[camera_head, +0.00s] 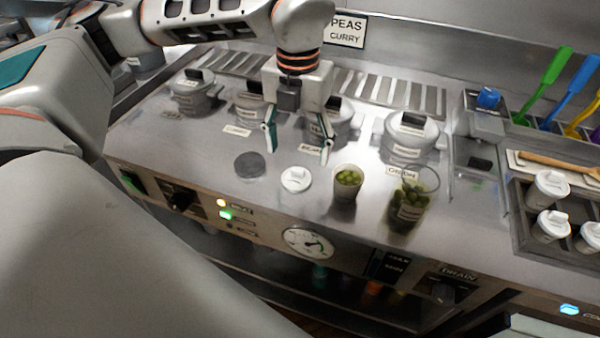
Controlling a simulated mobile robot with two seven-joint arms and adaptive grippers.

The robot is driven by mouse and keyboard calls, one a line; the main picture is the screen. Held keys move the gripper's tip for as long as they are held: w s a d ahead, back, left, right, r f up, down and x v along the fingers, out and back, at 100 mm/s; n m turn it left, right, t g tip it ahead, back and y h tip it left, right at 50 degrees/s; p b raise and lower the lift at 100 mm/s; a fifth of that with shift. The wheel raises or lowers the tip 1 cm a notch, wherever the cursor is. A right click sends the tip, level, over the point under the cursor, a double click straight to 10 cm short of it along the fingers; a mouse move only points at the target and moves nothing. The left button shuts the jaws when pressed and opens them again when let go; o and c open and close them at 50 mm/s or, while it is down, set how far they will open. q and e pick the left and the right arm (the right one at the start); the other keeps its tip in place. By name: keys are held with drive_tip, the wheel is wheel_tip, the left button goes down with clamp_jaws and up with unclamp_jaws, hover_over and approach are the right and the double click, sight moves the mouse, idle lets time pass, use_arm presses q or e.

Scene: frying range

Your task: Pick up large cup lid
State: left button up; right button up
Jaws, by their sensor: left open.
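A white round lid (296,180) with a raised top lies on the steel counter. A dark grey disc (250,165) lies to its left; I cannot tell which of the two is the large cup lid. My left gripper (298,150) hangs above and behind the white lid, pointing down. Its two fingers are apart with nothing between them. A larger, see-through cup (408,214) with green pieces stands further right. My right gripper is out of view.
Several lidded pots (408,140) are set in the counter behind. A rack (519,230) at right holds white-lidded cups, with coloured utensils (556,66) behind it. A front panel with knobs and a gauge (308,243) drops below the counter edge.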

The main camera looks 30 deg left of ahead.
sight(297, 169)
use_arm(q)
wheel_tip(297, 169, down, 6)
idle(0.4)
drive_tip(key=shift+c, duration=0.4)
drive_tip(key=shift+s, duration=0.1)
drive_tip(key=c, duration=0.7)
